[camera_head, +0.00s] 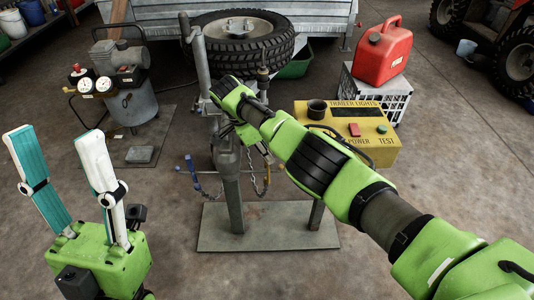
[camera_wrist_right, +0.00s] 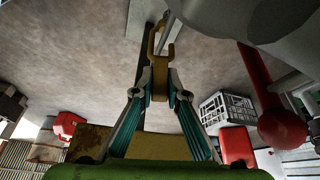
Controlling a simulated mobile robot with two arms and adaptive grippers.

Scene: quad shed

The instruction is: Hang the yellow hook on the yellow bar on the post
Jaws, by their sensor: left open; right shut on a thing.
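The yellow hook (camera_wrist_right: 153,46) shows in the right wrist view, gripped between the fingertips of my right gripper (camera_wrist_right: 159,84) and pointing away from it. A grey rod end lies close to the hook's tip; I cannot tell whether they touch. In the head view my right gripper (camera_head: 262,148) is beside the grey post (camera_head: 232,190), mostly hidden by my arm. A chain hangs just below it. The yellow bar is not clearly visible, probably behind my gripper. My left gripper (camera_head: 54,142) is open and empty at the lower left, away from the post.
The post stands on a grey base plate (camera_head: 268,239). A yellow trailer-lights box (camera_head: 375,150) and a red fuel can (camera_head: 382,52) on a crate stand right. A compressor (camera_head: 130,98) is left, a tyre (camera_head: 238,38) behind.

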